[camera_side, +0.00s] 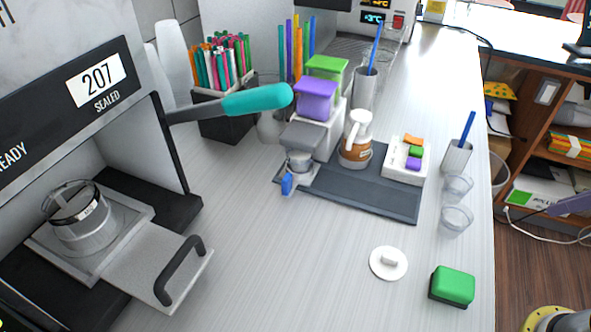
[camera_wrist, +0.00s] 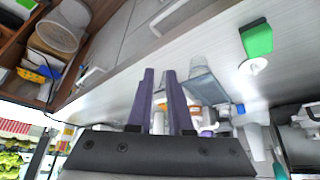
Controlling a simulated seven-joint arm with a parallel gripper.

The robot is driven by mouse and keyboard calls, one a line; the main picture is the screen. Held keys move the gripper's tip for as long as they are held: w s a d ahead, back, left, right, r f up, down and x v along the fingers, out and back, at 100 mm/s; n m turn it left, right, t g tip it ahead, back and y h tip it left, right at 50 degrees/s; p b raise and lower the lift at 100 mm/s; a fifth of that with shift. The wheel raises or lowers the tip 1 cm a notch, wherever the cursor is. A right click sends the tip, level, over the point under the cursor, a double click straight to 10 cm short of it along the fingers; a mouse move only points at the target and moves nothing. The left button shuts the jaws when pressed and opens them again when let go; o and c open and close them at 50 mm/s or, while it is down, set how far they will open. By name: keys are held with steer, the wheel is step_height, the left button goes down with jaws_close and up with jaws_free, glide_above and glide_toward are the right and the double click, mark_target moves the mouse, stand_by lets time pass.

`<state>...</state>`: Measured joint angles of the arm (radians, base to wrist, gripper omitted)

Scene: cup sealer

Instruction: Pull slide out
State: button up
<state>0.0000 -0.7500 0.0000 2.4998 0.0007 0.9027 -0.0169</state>
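The sealer's slide is a pale flat plate (camera_side: 150,252) at the lower left of the side view. Its dark arched handle (camera_side: 180,270) stands at the front end. The plate's front part sticks out of the sealer (camera_side: 60,115), and a clear cup with a dark-banded lid (camera_side: 78,218) sits at its rear, inside the sealer's opening. My gripper (camera_wrist: 160,74) shows in the wrist view as two purple fingers with a gap between them, empty. It is far from the slide; in the side view only a purple tip shows at the right edge. The slide is not recognisable in the wrist view.
The sealer's teal-ended lever (camera_side: 257,100) juts right above the counter. A white lid (camera_side: 388,263) and a green block (camera_side: 453,285) lie at the front right. A coffee machine on a dark tray (camera_side: 375,190) stands behind. The counter between handle and lid is clear.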

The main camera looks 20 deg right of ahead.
steer(key=o, duration=0.4)
steer(key=shift+n+t, duration=0.3)
steer(key=shift+t, duration=0.1)
steer(key=w+r, duration=0.1)
steer(key=r, duration=0.1)
steer(key=w+r, duration=0.1)
steer(key=r, duration=0.1)
steer(key=shift+w+a, duration=0.15)
steer(key=shift+a, duration=0.05)
steer(key=w+a+r+n+y, duration=0.1)
steer(key=w+a+r+n, duration=0.1)
steer(key=w+a+r, duration=0.35)
steer(key=w+a+r+n+y, duration=0.1)
steer(key=w+a+r+n, duration=0.15)
steer(key=w, duration=0.65)
steer(key=n+g+y, duration=0.1)
steer(key=n+g, duration=0.2)
steer(key=n, duration=0.1)
glide_above(287, 177)
steer(key=s+d, duration=0.4)
step_height(287, 177, down, 8)
steer(key=x, duration=1.3)
steer(key=shift+w+a+f, duration=0.1)
steer(key=shift+a+f, duration=0.2)
steer(key=shift+a, duration=0.1)
jaws_close()
